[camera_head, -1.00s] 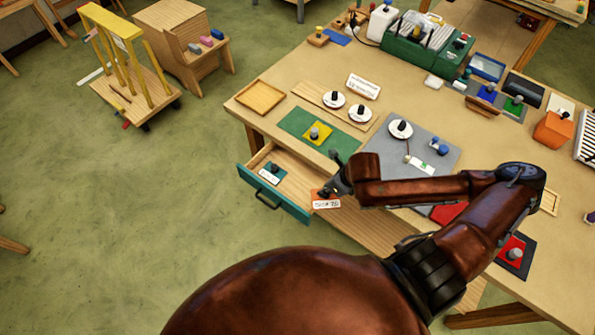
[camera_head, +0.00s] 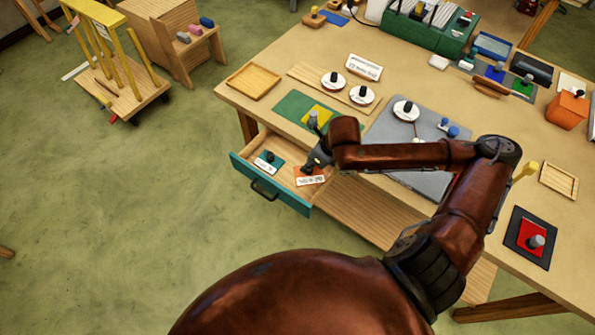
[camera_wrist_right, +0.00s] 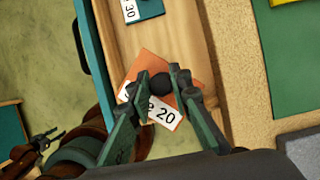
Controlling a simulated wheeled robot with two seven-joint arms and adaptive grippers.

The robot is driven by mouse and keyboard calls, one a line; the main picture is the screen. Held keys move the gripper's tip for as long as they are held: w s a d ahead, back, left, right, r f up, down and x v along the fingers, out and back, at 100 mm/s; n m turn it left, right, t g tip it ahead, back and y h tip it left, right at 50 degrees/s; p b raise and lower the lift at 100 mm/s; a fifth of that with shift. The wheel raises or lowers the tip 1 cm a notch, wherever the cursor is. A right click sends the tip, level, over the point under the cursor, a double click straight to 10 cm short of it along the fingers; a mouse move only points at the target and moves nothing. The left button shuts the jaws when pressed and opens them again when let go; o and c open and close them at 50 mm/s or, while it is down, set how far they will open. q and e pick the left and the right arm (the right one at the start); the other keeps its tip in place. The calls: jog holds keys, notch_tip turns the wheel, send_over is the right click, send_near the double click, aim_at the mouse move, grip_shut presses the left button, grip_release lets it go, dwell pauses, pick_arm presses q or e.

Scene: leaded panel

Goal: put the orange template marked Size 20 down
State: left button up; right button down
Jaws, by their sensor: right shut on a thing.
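The orange template (camera_head: 312,177) carries a white label that reads "20" in the right wrist view (camera_wrist_right: 152,67). My right gripper (camera_head: 315,164) is shut on its dark knob, which shows between the fingertips in the right wrist view (camera_wrist_right: 162,83). The template is over or in the right part of the open teal-fronted drawer (camera_head: 258,197); I cannot tell whether it touches the drawer floor. A teal template (camera_head: 270,158) with a label reading "30" lies in the drawer's left part.
A green mat (camera_head: 291,107) with a yellow piece (camera_head: 325,116) lies on the table above the drawer. An empty wooden tray (camera_head: 253,82) is at the table's left corner. A red piece on a dark mat (camera_head: 514,246) is at the right.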

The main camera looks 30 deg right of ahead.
jog(key=w+f, duration=0.3)
jog(key=w+f+b, duration=0.1)
jog(key=f, duration=0.1)
jog(key=shift+w+a+f, duration=0.25)
jog(key=shift+w+a, duration=0.05)
jog(key=shift+a, duration=0.1)
notch_tip(320, 180, down, 3)
jog(key=shift+f+b, duration=0.1)
jog(key=shift+b, duration=0.4)
jog(key=c, duration=1.8)
grip_release()
jog(key=shift+o, duration=0.2)
jog(key=p+v, duration=0.2)
jog(key=v, duration=1)
jog(key=shift+p, duration=0.4)
